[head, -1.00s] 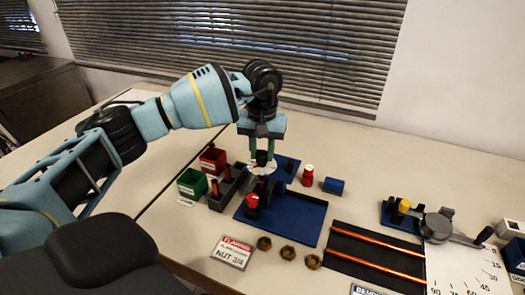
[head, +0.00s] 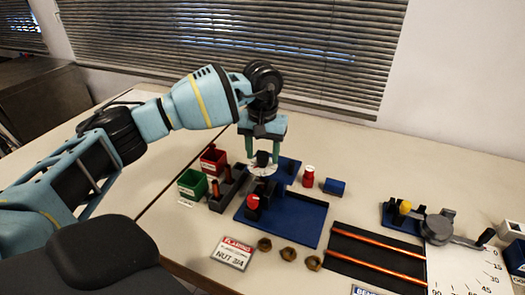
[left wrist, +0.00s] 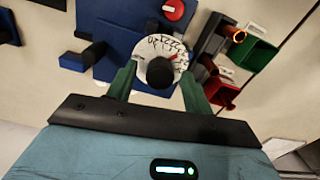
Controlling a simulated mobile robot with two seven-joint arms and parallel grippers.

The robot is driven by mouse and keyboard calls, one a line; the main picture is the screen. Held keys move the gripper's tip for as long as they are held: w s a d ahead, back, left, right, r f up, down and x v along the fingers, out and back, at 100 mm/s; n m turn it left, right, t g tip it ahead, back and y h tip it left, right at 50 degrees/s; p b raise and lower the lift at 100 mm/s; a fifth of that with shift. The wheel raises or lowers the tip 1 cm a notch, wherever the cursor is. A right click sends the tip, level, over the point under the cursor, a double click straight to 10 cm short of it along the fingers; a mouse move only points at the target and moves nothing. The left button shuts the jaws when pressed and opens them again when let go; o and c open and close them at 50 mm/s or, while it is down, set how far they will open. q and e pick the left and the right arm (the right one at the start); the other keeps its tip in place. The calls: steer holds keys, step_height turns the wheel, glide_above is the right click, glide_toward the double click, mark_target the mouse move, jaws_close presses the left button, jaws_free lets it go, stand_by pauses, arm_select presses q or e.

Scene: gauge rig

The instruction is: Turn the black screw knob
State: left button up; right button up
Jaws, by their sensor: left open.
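The black screw knob (head: 263,159) stands in the middle of a white graduated dial (head: 256,170) on the blue rig (head: 308,212). My left gripper (head: 263,160) points down over the dial, its two green fingers apart on either side of the knob. In the left wrist view, the knob (left wrist: 160,74) shows between the spread fingers, with a gap on each side. The dial (left wrist: 156,45) with dark marks and a red mark shows around it. My right gripper is not in view.
A red-topped knob (head: 252,201) stands on the rig in front of the dial. Green (head: 193,184) and red (head: 213,160) bins are at the left. Nuts (head: 288,254) lie in front.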

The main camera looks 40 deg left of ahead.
mark_target(262, 154)
arm_select(q)
steer(key=shift+r, duration=0.1)
step_height(262, 154, up, 8)
steer(key=shift+f, duration=0.15)
stand_by(0.4)
steer(key=shift+s+f, duration=0.1)
stand_by(0.4)
